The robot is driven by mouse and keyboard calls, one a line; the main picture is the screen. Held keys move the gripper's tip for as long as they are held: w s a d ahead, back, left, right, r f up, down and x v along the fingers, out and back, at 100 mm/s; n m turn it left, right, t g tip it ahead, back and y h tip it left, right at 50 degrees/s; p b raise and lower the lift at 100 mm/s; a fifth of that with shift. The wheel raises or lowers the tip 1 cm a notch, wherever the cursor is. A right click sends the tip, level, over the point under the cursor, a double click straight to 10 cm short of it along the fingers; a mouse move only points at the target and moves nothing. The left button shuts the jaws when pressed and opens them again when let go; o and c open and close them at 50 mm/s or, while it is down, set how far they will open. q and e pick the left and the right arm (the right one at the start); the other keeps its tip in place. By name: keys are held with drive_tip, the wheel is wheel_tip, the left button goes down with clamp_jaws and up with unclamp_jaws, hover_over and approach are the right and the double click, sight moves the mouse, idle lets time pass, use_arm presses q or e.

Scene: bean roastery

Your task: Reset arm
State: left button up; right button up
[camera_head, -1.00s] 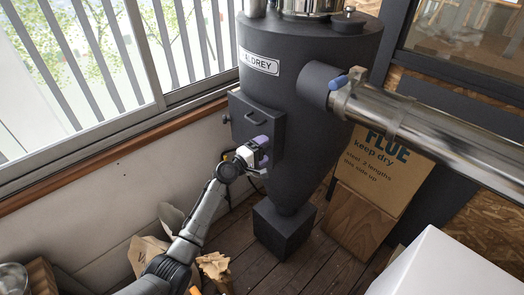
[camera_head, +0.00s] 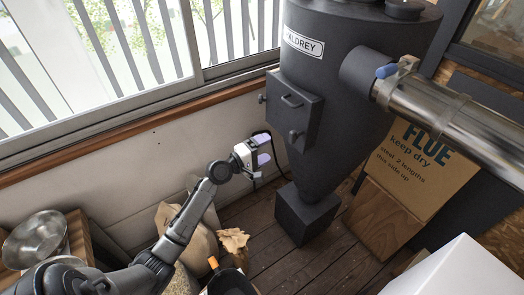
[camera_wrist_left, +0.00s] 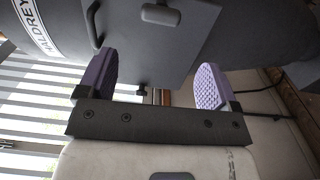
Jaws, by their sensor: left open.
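My left gripper (camera_head: 265,150) reaches in from the lower left in the head view. Its two purple finger pads are apart with nothing between them. It is in front of the dark grey cone-shaped vessel labelled ALDREY (camera_head: 340,75), to the left of and below the vessel's small square door (camera_head: 293,109). The door looks shut. In the left wrist view, the open fingers (camera_wrist_left: 153,85) point towards the vessel and its door (camera_wrist_left: 150,40), with a gap in front of them. My right gripper is not in view.
Paper sacks (camera_head: 200,235) and a metal bowl (camera_head: 35,238) are at lower left. A white box (camera_head: 455,270) is at lower right.

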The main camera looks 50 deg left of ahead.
use_arm(q)
drive_tip(key=shift+s, duration=0.35)
idle(0.5)
